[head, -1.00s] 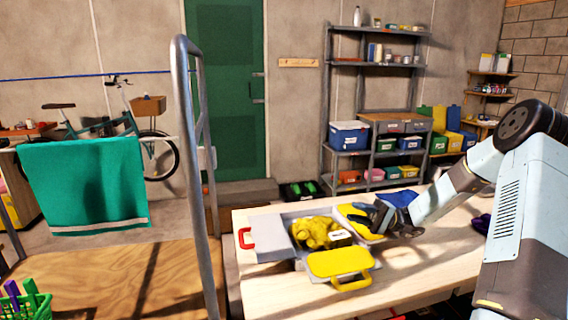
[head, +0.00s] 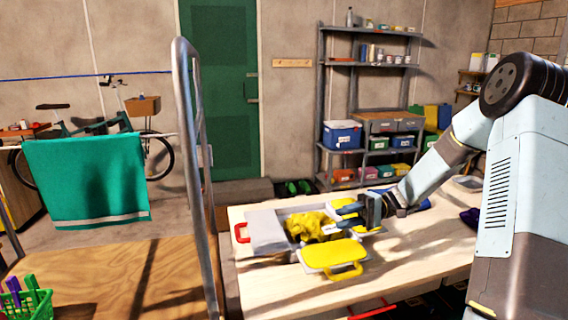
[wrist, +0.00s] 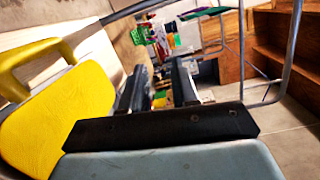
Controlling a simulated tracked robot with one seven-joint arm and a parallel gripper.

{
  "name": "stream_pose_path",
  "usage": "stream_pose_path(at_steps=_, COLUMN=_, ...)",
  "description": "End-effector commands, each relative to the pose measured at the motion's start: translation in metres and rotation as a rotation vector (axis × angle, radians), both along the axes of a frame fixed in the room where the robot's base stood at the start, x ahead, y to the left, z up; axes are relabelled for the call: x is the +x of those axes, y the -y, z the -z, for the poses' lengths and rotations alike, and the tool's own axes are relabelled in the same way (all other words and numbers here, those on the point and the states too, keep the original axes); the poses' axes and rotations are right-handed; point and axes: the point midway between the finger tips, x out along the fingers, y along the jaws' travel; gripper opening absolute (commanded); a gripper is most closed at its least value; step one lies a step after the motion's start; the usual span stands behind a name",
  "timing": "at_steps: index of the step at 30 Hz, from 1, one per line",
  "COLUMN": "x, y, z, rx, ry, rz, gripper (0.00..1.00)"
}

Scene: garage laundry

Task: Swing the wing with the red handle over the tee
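The grey wing (head: 267,231) with the red handle (head: 241,232) is at the left end of the folding board on the table. The yellow tee (head: 308,226) lies bunched on the middle of the board, just right of that wing. A yellow panel (head: 333,254) with a yellow handle (head: 346,272) is at the board's front; a yellow panel also fills the left of the wrist view (wrist: 60,118). My gripper (head: 342,217) is above the board, right of the tee and apart from the red handle. Its fingers (wrist: 157,88) are spread with nothing visible between them.
Another yellow panel (head: 374,222) is partly hidden behind my gripper. Bare tabletop (head: 430,240) lies right of the board. A tall metal rail (head: 190,150) of a wooden-decked cart (head: 110,270) stands left of the table. A dark purple item (head: 470,217) lies near my arm.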

Motion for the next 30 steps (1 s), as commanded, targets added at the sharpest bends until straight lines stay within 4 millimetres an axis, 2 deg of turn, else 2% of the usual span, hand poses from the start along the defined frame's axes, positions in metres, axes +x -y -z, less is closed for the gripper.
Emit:
stream_pose_path(at_steps=3, x=-0.019, y=-0.010, z=-0.008, rx=-0.144, ry=0.017, rz=-0.040, gripper=0.29)
stream_pose_path(at_steps=12, x=-0.063, y=-0.017, z=-0.023, rx=-0.491, ry=0.075, rz=-0.084, gripper=0.29)
stream_pose_path(at_steps=19, x=-0.094, y=-0.013, z=-0.038, rx=-0.734, ry=0.144, rz=-0.071, gripper=0.29)
stream_pose_path(at_steps=30, x=-0.140, y=0.005, z=-0.068, rx=-1.068, ry=0.298, rz=0.027, gripper=0.29)
